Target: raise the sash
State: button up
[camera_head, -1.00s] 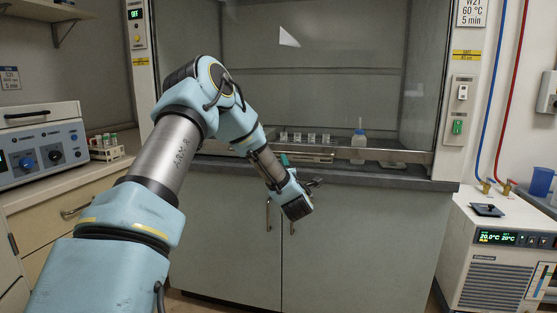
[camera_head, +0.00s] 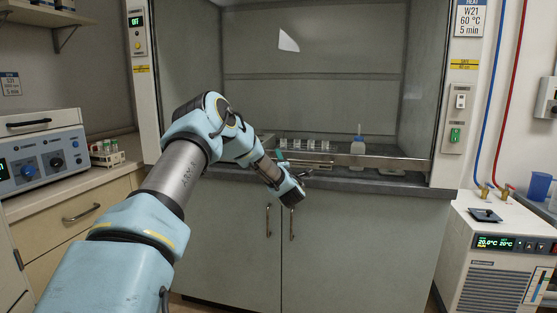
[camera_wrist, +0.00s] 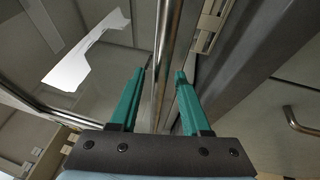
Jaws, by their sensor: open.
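The fume hood sash is a glass pane with a metal bottom rail (camera_head: 400,162), low across the hood opening just above the grey sill. In the wrist view, a shiny metal bar (camera_wrist: 168,45) of the sash runs lengthwise between the two teal fingers of my gripper (camera_wrist: 163,75). The fingers are open, one on each side of the bar, with gaps showing. I cannot tell how deep the bar sits between them. In the head view, my gripper (camera_head: 283,160) is at the rail, left of its middle, partly hidden by my wrist.
Small vials and a wash bottle (camera_head: 358,146) stand inside the hood. A white patch (camera_head: 288,41) shows on the glass. Cabinet handles (camera_head: 292,223) are below the sill. A chiller (camera_head: 497,243) stands right; a bench instrument (camera_head: 42,155) stands left.

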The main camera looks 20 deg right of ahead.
grip_shut()
dwell(0.3)
dwell(1.1)
